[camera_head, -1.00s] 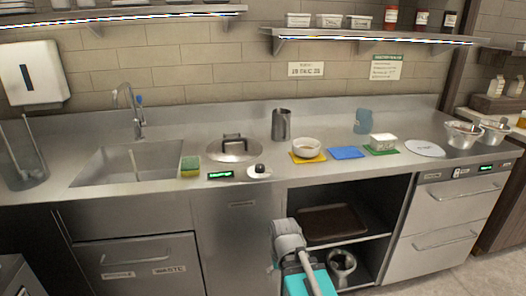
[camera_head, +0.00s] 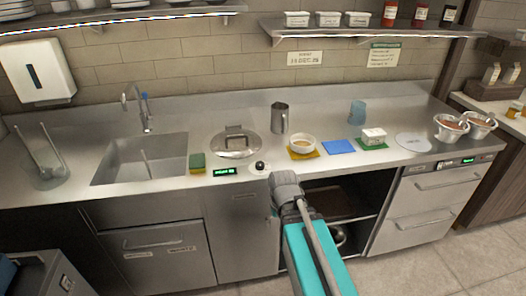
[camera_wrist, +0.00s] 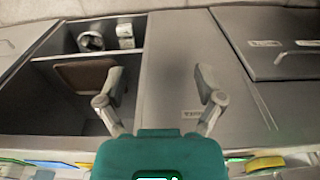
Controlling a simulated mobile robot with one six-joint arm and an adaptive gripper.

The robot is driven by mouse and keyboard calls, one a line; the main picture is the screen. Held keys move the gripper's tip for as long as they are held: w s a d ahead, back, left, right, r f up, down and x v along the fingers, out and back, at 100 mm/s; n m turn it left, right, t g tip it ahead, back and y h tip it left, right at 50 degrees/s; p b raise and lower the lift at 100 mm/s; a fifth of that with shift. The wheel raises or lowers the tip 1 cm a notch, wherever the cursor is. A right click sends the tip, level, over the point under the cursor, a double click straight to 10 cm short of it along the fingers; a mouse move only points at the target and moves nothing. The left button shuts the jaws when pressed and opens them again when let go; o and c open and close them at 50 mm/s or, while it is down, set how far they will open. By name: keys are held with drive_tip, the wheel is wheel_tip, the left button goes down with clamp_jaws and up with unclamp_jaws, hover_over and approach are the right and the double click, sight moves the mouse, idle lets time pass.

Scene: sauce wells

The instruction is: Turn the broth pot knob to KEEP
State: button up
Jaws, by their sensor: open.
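The broth pot (camera_head: 235,143) is set into the counter left of centre, with a round metal lid on it. Its knob (camera_head: 260,166) is a small black knob on a pale round dial at the counter's front edge, right of a green-lit display (camera_head: 224,171). The dial's markings are too small to read. My gripper (camera_wrist: 161,78) is open and empty in the wrist view, its fingers apart before the cabinet fronts. In the head view my arm's grey end is just right of and below the knob; the fingertips cannot be made out there.
A green and yellow sponge (camera_head: 197,162) lies left of the display, beside the sink (camera_head: 143,160). A metal jug (camera_head: 280,118) stands behind. A white bowl (camera_head: 302,144) is on a yellow mat, right of the knob, with a blue mat (camera_head: 339,147) beyond. An open shelf bay (camera_head: 330,193) is below.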

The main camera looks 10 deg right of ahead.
wheel_tip(320, 180, up, 11)
drive_tip(key=w+a+m+p, duration=0.1)
drive_tip(key=w+a+p, duration=0.15)
drive_tip(key=p, duration=0.75)
wheel_tip(320, 180, up, 6)
drive_tip(key=r+m+g+p, duration=0.1)
drive_tip(key=m+p, duration=0.5)
drive_tip(key=m, duration=0.8)
hover_over(259, 163)
drive_tip(key=shift+w+f+m, duration=0.25)
drive_tip(key=shift+w+m, duration=0.05)
drive_tip(key=shift+m, duration=0.1)
drive_tip(key=shift+f, duration=0.2)
drive_tip(key=f+b, duration=1.3)
drive_tip(key=shift+s+f+b, duration=0.2)
drive_tip(key=shift+s+b, duration=0.2)
